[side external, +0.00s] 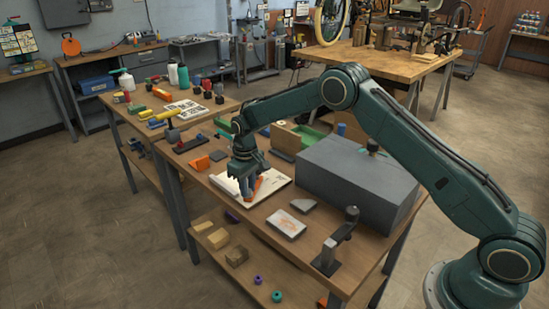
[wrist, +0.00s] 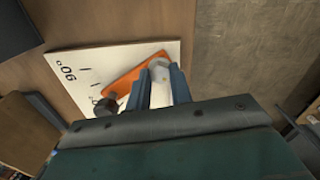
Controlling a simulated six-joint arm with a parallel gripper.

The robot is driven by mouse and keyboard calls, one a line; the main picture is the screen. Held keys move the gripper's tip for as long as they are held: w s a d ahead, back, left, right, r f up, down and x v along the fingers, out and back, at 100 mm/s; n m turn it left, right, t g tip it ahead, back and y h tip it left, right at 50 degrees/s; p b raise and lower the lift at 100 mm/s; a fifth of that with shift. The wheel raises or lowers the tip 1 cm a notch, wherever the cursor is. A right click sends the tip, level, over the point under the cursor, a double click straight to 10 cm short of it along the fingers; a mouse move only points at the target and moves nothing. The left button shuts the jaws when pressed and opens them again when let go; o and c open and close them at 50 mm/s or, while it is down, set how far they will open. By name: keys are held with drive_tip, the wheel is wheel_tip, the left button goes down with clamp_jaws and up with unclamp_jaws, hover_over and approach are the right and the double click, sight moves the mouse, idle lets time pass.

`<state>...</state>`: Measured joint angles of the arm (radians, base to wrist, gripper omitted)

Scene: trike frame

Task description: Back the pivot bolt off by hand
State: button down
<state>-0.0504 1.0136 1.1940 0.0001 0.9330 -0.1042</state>
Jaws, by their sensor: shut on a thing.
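My gripper (side external: 247,192) points down over a white board (side external: 275,183) on the workbench. In the wrist view, its two blue fingers (wrist: 162,88) are shut on a pale, round-ended piece (wrist: 159,66). I cannot tell for sure whether this piece is the pivot bolt. An orange flat part (wrist: 125,80) lies on the board, beneath and beside the fingers, and also shows in the side view (side external: 258,183). A dark knob-like piece (wrist: 106,104) is at the left of the fingers. The board carries black marks, including a "90". The fingers hide the lower end of the held piece.
A large grey block (side external: 350,178) stands right of the board. A dark upright fixture (side external: 335,243) and a small pale tray (side external: 286,224) are at the bench's front. A wooden box with a green inside (side external: 300,137) and an orange block (side external: 200,163) are nearby.

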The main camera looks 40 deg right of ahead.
drive_tip(key=n, duration=0.4)
drive_tip(key=shift+f+n, duration=0.2)
drive_tip(key=shift+n, duration=0.1)
drive_tip(key=n, duration=0.5)
drive_tip(key=shift+s, duration=0.1)
drive_tip(key=n, duration=0.5)
drive_tip(key=shift+n, duration=0.4)
drive_tip(key=n, duration=0.5)
drive_tip(key=c, duration=1.2)
unclamp_jaws()
drive_tip(key=shift+c, duration=0.2)
drive_tip(key=shift+r, duration=0.2)
